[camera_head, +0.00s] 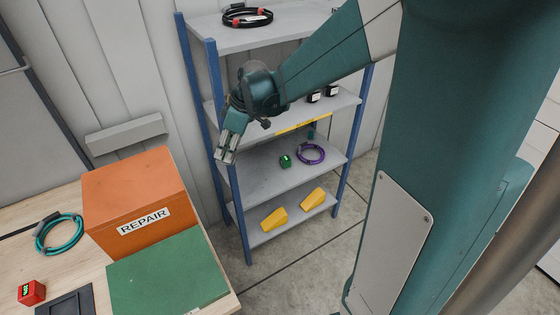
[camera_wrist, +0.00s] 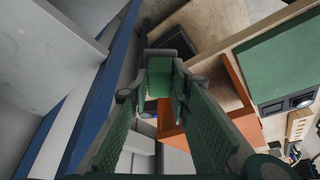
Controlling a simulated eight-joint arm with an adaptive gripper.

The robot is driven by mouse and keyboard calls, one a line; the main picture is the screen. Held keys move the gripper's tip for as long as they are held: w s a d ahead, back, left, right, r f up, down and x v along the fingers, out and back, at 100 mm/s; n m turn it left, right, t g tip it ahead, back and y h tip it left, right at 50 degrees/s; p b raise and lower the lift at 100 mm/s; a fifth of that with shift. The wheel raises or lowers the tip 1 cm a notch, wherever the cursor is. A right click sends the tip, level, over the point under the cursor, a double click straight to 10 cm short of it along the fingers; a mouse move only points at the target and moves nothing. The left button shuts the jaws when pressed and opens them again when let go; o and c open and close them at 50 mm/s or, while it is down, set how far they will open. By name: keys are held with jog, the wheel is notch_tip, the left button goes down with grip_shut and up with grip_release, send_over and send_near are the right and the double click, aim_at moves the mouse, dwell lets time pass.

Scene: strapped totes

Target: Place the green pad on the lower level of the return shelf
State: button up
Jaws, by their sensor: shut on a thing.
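My gripper (camera_head: 227,152) hangs at the left front corner of the blue-posted grey shelf rack (camera_head: 213,70), pointing down. In the wrist view, its fingers (camera_wrist: 158,92) are shut on a small green block, which I take as the green pad (camera_wrist: 159,78). In the head view the held thing cannot be made out. A yellow strip (camera_head: 303,124) edges the board above.
The left front post (camera_head: 241,220) stands close to my gripper. The left part of the middle lower board is clear.

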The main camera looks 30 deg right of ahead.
jog(key=s+d+f+m+h+b, duration=0.1)
jog(key=s+d+f+m+b, duration=0.1)
jog(key=d+f, duration=0.9)
jog(key=s+d+f+m+t+h+b, duration=0.1)
jog(key=s+d+f+m+b, duration=0.1)
jog(key=d+f, duration=1)
jog(key=s+d+f+m+h+b, duration=0.1)
jog(key=d+f+m+b, duration=0.3)
jog(key=d+f, duration=0.8)
jog(key=s+d+m, duration=0.1)
jog(key=d+m, duration=0.1)
jog(key=d, duration=0.3)
jog(key=shift+d+t, duration=0.3)
jog(key=shift+d, duration=0.1)
jog(key=shift+w, duration=0.15)
jog(key=shift+w+f+b, duration=0.55)
jog(key=shift+w, duration=2.7)
jog(key=shift+w+f+b, duration=0.5)
jog(key=shift+w+b, duration=0.05)
jog(key=shift+w, duration=2.65)
jog(key=shift+w+f+b, duration=0.55)
jog(key=shift+w, duration=2.7)
jog(key=shift+f, duration=0.1)
notch_tip(320, 180, down, 3)
jog(key=shift+r+b, duration=0.2)
jog(key=shift+b, duration=0.25)
jog(key=shift+w+f, duration=0.2)
jog(key=shift+f, duration=0.35)
